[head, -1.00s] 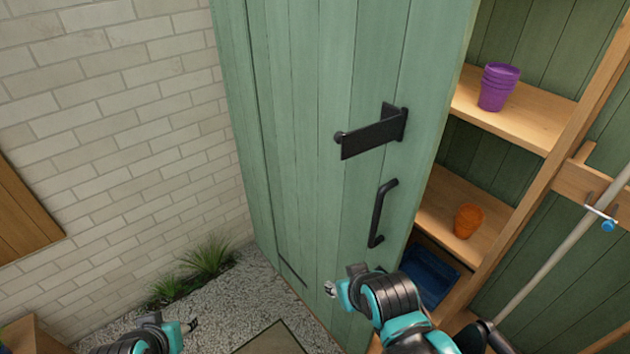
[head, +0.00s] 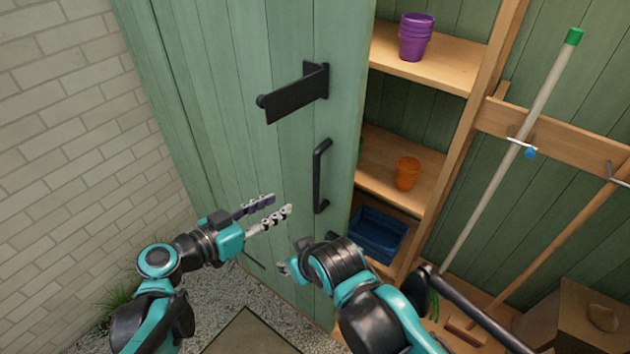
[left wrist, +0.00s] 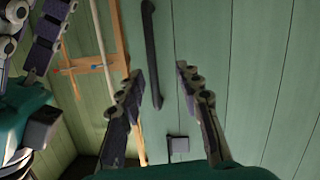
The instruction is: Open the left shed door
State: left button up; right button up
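The left shed door (head: 215,110) is a tall green plank panel, its right edge beside the open shed interior. Whether it stands slightly ajar is unclear. It carries a black vertical bar handle (head: 321,175) and a black latch plate (head: 295,95) above. My left gripper (head: 282,203) is open and empty, below and left of the handle. In the left wrist view, the handle (left wrist: 152,50) appears beyond and between its spread fingertips, apart from them. My right gripper (head: 290,258) is low in front of the door, partly hidden by its own wrist; its fingers look spread and empty.
Right of the door, shelves hold purple pots (head: 416,38), an orange pot (head: 407,173) and a blue crate (head: 377,233). Long-handled tools (head: 510,155) hang farther right. A pale brick wall (head: 60,150) stands at left. Gravel (head: 215,300) covers the ground.

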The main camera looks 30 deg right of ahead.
aim_at(314, 180)
pick_arm(q)
jog(key=d+h, duration=0.1)
jog(key=d, duration=0.3)
jog(key=w+d+r+m+b, duration=0.1)
jog(key=d, duration=0.3)
jog(key=d+m+h+b, duration=0.1)
jog(key=d, duration=0.3)
jog(key=shift+w+r+g+h, duration=0.3)
jog(key=shift+r+g, duration=0.05)
jog(key=shift+g, duration=0.05)
grip_shut()
